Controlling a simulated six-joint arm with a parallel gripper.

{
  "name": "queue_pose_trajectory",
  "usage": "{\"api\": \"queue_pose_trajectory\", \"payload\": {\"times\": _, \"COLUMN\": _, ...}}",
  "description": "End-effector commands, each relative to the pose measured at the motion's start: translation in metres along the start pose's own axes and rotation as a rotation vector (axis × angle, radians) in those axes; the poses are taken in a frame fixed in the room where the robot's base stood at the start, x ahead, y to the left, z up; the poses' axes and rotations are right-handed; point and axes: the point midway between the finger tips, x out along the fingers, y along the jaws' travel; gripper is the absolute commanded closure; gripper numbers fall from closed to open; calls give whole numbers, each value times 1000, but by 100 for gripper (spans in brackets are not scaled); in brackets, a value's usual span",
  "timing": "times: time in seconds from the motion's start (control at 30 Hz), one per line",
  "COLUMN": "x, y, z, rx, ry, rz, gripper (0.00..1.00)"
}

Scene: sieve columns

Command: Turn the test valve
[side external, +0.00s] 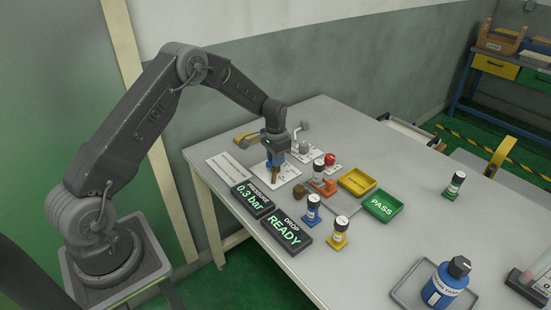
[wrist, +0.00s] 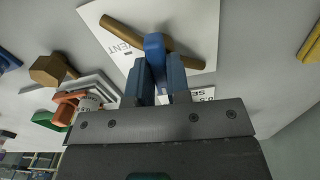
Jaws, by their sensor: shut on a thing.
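My gripper (side external: 275,160) is low over a white plate near the table's left side. In the wrist view my gripper (wrist: 157,88) is shut on a blue handle (wrist: 154,48), one finger on each side. A brown rod (wrist: 122,33) lies slantwise across the white plate (wrist: 193,18) beyond the handle. Printing on the plate ends in "ENT"; its start is hidden, and I cannot read a "test" label. The rod (side external: 274,176) also shows below my gripper in the side view. The pressure display (side external: 252,198) reads 0.3 bar.
Right of my gripper stand a brown knob (side external: 299,192), an orange clamp (side external: 325,187) and a red knob (side external: 330,159). A READY display (side external: 285,232), blue-based column (side external: 313,211), yellow-based column (side external: 338,235), yellow tray (side external: 357,182) and green PASS tray (side external: 382,206) are nearer or farther right.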

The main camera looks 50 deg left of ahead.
Motion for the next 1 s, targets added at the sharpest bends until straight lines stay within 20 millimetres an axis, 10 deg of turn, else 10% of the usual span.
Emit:
{"api": "queue_pose_trajectory", "payload": {"times": 0.8, "x": -1, "y": 0, "z": 0, "rx": -118, "ry": 0, "rz": 0, "gripper": 100}}
{"api": "queue_pose_trajectory", "payload": {"times": 0.83, "x": -1, "y": 0, "z": 0, "rx": -118, "ry": 0, "rz": 1, "gripper": 80}}
{"api": "queue_pose_trajectory", "payload": {"times": 1.0, "x": 0, "y": 0, "z": 0, "rx": -116, "ry": 0, "rz": 0, "gripper": 64}}
